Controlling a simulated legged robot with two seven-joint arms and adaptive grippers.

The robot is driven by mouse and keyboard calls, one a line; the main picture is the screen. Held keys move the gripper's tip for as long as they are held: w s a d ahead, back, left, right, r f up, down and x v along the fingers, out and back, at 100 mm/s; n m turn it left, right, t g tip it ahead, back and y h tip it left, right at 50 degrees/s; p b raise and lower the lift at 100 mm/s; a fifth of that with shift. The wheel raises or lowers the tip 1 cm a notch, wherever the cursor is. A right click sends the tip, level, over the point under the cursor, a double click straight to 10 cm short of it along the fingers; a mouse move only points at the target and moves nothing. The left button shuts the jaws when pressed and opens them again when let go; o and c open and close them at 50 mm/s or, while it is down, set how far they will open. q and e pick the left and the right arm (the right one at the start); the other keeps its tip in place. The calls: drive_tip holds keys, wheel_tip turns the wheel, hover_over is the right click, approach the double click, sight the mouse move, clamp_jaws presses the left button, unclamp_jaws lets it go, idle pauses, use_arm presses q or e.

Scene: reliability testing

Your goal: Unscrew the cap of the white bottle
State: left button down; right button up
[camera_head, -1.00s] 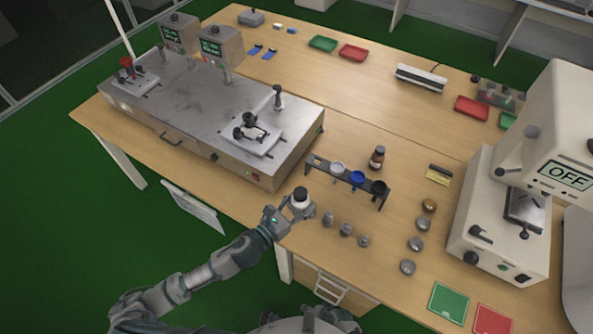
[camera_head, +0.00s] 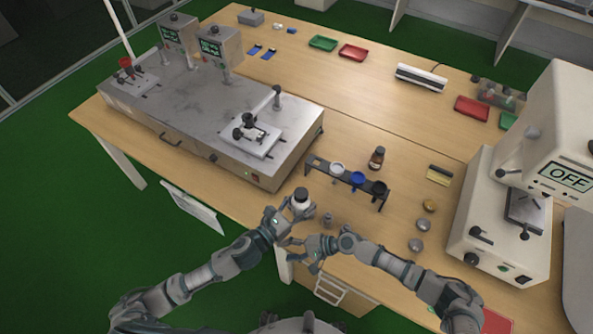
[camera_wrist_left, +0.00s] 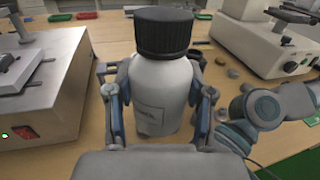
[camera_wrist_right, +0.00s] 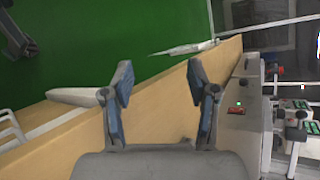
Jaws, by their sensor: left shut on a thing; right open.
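The white bottle (camera_head: 301,203) stands upright in my left gripper (camera_head: 291,212) near the front edge of the table. Its black cap (camera_head: 301,191) is on top. In the left wrist view the bottle body (camera_wrist_left: 160,98) sits between both fingers, and the ribbed black cap (camera_wrist_left: 163,32) is above them, clear of the fingers. My right gripper (camera_head: 293,246) is lower, just below and beside the left one at the table's front edge. In the right wrist view its fingers (camera_wrist_right: 160,85) are apart with nothing between them. The bottle does not show in the right wrist view.
A black rack (camera_head: 346,180) with cups stands behind the bottle, with a brown bottle (camera_head: 377,158) beyond it. A metal-topped machine (camera_head: 213,100) is at the left. Small metal weights (camera_head: 423,224) and a white OFF device (camera_head: 500,215) are at the right.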

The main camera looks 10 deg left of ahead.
drive_tip(key=w+d+r+h, duration=0.1)
drive_tip(key=w+d+r, duration=0.5)
drive_tip(key=d+r, duration=0.45)
drive_tip(key=w+r+m+h, duration=0.1)
drive_tip(key=w+r+h, duration=0.5)
drive_tip(key=w+r, duration=0.3)
wheel_tip(320, 180, up, 13)
drive_tip(key=m+t+h, duration=0.1)
drive_tip(key=m+h, duration=0.5)
drive_tip(key=m, duration=0.2)
hover_over(296, 191)
drive_tip(key=shift+w+d+r, duration=0.1)
drive_tip(key=shift+w+r, duration=0.05)
drive_tip(key=shift+w, duration=0.2)
drive_tip(key=shift+s+f, duration=0.2)
drive_tip(key=shift+s, duration=0.05)
drive_tip(key=shift+m, duration=0.3)
wheel_tip(296, 191, down, 8)
drive_tip(key=shift+s+r, duration=0.15)
drive_tip(key=shift+r, duration=0.05)
